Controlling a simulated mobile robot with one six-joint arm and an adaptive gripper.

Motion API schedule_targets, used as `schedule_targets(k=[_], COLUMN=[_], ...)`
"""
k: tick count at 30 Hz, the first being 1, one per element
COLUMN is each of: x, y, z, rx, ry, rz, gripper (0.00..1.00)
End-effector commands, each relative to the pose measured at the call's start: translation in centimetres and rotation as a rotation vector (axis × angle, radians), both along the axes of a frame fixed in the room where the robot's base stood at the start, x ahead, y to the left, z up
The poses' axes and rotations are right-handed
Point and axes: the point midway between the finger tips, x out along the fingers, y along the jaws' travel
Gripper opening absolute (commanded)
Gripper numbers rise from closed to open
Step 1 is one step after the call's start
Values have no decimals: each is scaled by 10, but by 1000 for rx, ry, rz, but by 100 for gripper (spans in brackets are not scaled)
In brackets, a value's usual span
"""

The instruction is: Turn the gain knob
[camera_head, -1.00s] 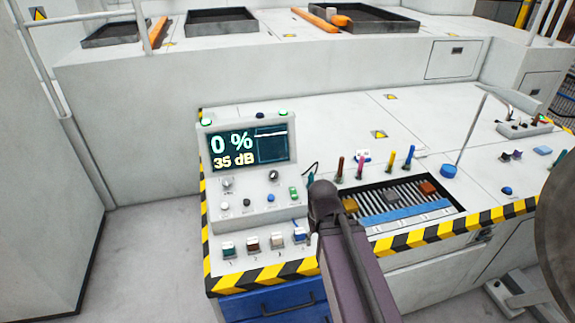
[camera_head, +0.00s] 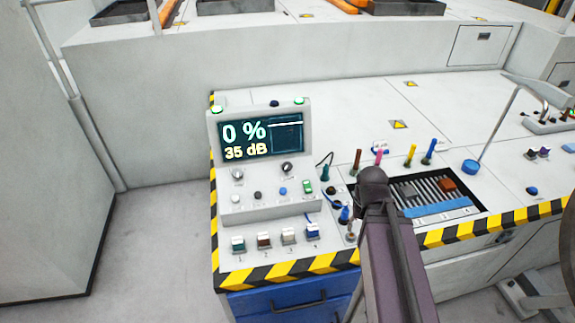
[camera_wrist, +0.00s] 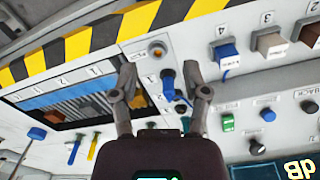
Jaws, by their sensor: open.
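The control box (camera_head: 240,207) has a screen (camera_head: 262,138) reading 0 % and 35 dB. Below the screen are a silver knob (camera_head: 238,174) at left and a black knob (camera_head: 287,167) at right. Their labels are too small to read, so I cannot tell which is the gain knob. In the wrist view, turned upside down, my gripper (camera_wrist: 162,80) is open and empty over the panel, its fingers either side of a blue-topped plug (camera_wrist: 168,88). The box's corner with "dB" (camera_wrist: 298,168) shows at lower right, apart from the fingers. My arm hides part of the desk in the head view.
A row of switches (camera_head: 288,236) lies in front of the box. Upright colored probes (camera_head: 411,156) stand behind a ribbed tray (camera_head: 433,208) with blocks to the right. A yellow-black striped edge (camera_head: 290,271) borders the desk. A clear bare surface lies behind the box.

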Motion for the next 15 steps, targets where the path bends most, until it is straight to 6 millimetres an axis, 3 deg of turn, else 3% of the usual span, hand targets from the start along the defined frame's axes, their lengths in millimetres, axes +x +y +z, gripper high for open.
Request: schedule_targets(k=[2, 8, 11, 15], x=[2, 26, 51, 97], y=[1, 15, 31, 66], z=[1, 14, 28, 52], rx=[0, 7, 15, 29], ry=[-2, -35, -73, -147], rz=[3, 43, 82, 167], gripper=[86, 86, 86, 86])
